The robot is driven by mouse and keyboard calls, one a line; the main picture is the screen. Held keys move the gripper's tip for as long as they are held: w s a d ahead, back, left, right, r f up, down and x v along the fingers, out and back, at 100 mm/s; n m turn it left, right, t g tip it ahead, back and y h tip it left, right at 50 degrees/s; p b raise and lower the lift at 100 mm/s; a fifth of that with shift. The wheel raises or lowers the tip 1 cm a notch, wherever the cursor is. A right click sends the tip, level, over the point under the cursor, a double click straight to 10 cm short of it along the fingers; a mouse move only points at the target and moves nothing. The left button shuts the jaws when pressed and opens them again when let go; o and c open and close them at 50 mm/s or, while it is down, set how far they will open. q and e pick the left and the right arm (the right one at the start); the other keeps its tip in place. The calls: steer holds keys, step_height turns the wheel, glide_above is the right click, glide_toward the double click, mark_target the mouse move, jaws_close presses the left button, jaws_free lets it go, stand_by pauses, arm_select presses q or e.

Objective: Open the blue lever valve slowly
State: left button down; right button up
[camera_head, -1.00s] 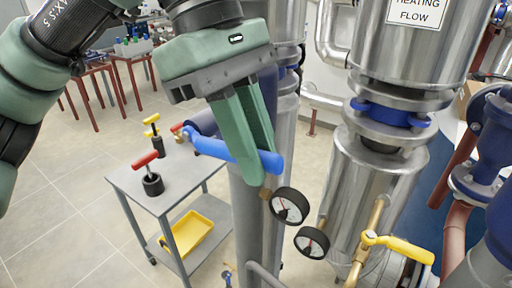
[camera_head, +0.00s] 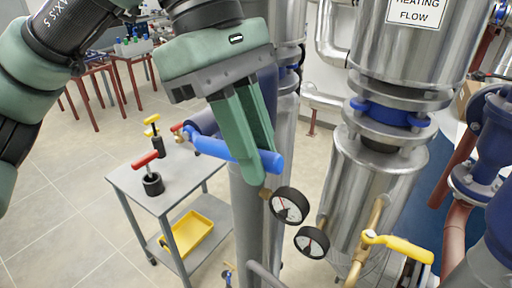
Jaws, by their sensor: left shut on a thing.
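The blue lever (camera_head: 213,148) of the valve shows in the middle of the head view. It slopes slightly down from its pivot at the left to its rounded end at the right. My left gripper (camera_head: 255,172) comes down from above with its green fingers around the lever near the right end, and it is shut on the lever. The fingers hide part of the lever. The valve body behind the lever is mostly hidden. My right gripper is not in view.
Two pressure gauges (camera_head: 289,205) sit just below the fingertips. A yellow lever (camera_head: 398,247) is at lower right. Large metal pipes (camera_head: 378,190) stand at the right. A grey cart (camera_head: 160,204) with red- and yellow-handled tools and a yellow tray (camera_head: 193,234) stands at lower left.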

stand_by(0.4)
arm_select(q)
steer(key=shift+r+h, duration=0.4)
steer(key=shift+r, duration=0.1)
steer(key=shift+w+a+r+g, duration=0.2)
steer(key=shift+r+g, duration=0.1)
steer(key=shift+g, duration=0.1)
steer(key=shift+a, duration=0.1)
steer(key=c, duration=1.4)
jaws_free()
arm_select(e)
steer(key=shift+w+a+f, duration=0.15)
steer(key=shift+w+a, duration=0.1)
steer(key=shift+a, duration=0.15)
arm_select(q)
steer(key=shift+r, duration=0.1)
